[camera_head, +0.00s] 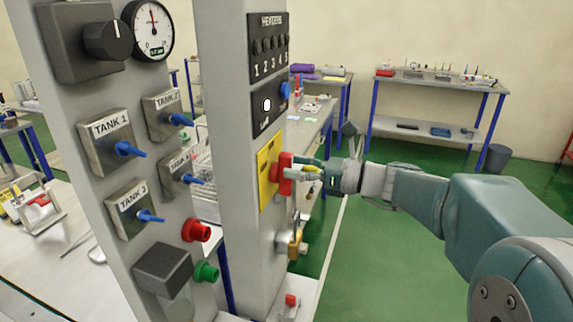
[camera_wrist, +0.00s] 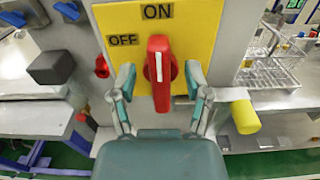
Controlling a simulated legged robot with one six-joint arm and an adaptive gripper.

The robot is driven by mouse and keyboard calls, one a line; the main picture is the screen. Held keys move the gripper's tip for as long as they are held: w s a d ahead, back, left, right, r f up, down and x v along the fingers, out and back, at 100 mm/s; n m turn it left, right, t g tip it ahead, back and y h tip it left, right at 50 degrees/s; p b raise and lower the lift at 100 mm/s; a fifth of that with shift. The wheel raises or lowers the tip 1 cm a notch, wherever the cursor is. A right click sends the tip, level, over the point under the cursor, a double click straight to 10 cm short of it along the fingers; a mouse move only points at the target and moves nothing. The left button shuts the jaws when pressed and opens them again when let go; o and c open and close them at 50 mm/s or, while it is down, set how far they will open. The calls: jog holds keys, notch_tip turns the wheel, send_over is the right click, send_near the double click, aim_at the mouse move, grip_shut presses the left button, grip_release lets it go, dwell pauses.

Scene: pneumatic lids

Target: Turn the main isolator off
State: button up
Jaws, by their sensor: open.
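The main isolator is a red rotary handle (camera_wrist: 160,72) on a yellow plate (camera_wrist: 205,22) marked ON and OFF. In the wrist view the handle stands upright, its white mark pointing up towards the ON label (camera_wrist: 157,11); the OFF label (camera_wrist: 123,40) is to the upper left. My gripper (camera_wrist: 160,82) is open, with one finger on each side of the handle and visible gaps between. In the head view the red handle (camera_head: 285,174) shows on the grey column, with my gripper (camera_head: 298,172) reaching it from the right.
Above the isolator are a heaters panel (camera_head: 268,45) and a blue knob (camera_head: 285,90). Below it is a brass-coloured fitting (camera_head: 296,244). The left column carries tank switches (camera_head: 128,149), a gauge (camera_head: 153,30), and red and green buttons (camera_head: 207,271). A yellow cylinder (camera_wrist: 245,116) projects at right.

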aim_at(268, 182)
jog(key=shift+x, duration=1.1)
grip_shut()
jog(key=shift+d, duration=0.1)
jog(key=shift+s+f, duration=0.1)
jog(key=shift+f, duration=0.05)
jog(key=n, duration=0.2)
jog(key=s+n, duration=0.1)
jog(key=n, duration=0.1)
jog(key=shift+a+f+n, duration=0.15)
jog(key=shift+a+n, duration=0.05)
jog(key=shift+n, duration=0.2)
jog(key=n, duration=0.4)
jog(key=shift+s+a+f, duration=0.1)
jog(key=shift+s+f, duration=0.2)
jog(key=n, duration=0.5)
jog(key=shift+s+a+f, duration=0.1)
jog(key=shift+s+f, duration=0.15)
jog(key=shift+f, duration=0.15)
jog(key=shift+f+n, duration=0.25)
jog(key=shift+n, duration=0.75)
jog(key=shift+f+n, duration=0.2)
jog(key=shift+n, duration=0.8)
